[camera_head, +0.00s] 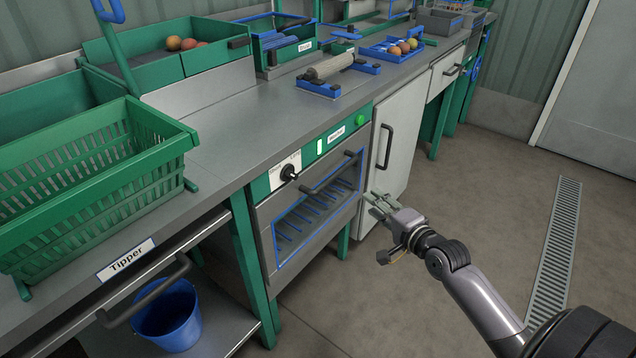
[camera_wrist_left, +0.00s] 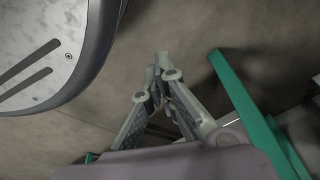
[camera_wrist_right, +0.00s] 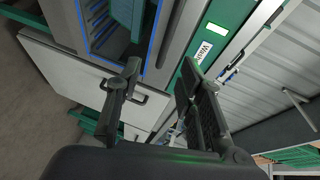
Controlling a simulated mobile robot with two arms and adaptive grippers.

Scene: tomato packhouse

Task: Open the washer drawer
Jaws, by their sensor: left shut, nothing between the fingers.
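The washer drawer (camera_head: 268,250) has a blue-framed glass front with a dark bar handle (camera_head: 330,174) along its top. It sits under the green panel with the Washer label and looks flush with the cabinet. My right gripper (camera_head: 374,203) is open and empty, to the right of the drawer front and apart from the handle. In the right wrist view, my right gripper's spread fingers (camera_wrist_right: 158,68) have nothing between them; the blue-framed front (camera_wrist_right: 75,20) and Washer label (camera_wrist_right: 204,50) show beyond. My left gripper (camera_wrist_left: 160,62) shows only in the left wrist view, shut and empty.
A white cabinet door (camera_head: 400,130) with a dark upright handle stands right of the washer. A dark knob (camera_head: 288,172) is above the drawer's left end. A green crate (camera_head: 90,190) and blue bucket (camera_head: 167,315) are at left. The floor before the washer is clear.

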